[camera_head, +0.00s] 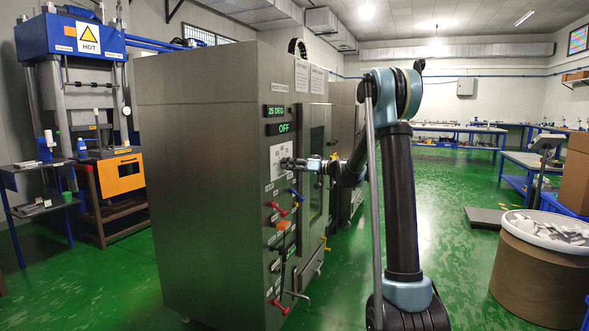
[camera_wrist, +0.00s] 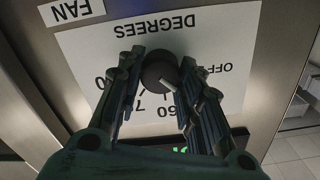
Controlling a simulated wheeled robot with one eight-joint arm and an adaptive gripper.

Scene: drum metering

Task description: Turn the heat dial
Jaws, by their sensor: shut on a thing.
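The heat dial (camera_wrist: 160,72) is a round dark knob with a light pointer line, in the middle of a white plate marked DEGREES (camera_wrist: 218,40). The plate shows upside down in the wrist view, with OFF to the right and numbers below the knob. My gripper (camera_wrist: 160,75) has its two ribbed fingers on either side of the knob and is shut on it. In the head view my gripper (camera_head: 288,163) reaches the white plate (camera_head: 279,160) on the steel cabinet (camera_head: 205,170); the knob itself is hidden there. Green displays above read 25 DEG (camera_head: 275,112) and OFF (camera_head: 283,128).
Red handles (camera_head: 277,209), a blue handle (camera_head: 297,194) and an orange switch (camera_head: 283,225) stick out below the plate. A FAN label (camera_wrist: 72,11) is near the dial. A brown drum (camera_head: 540,275) stands at right. Green floor between is clear.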

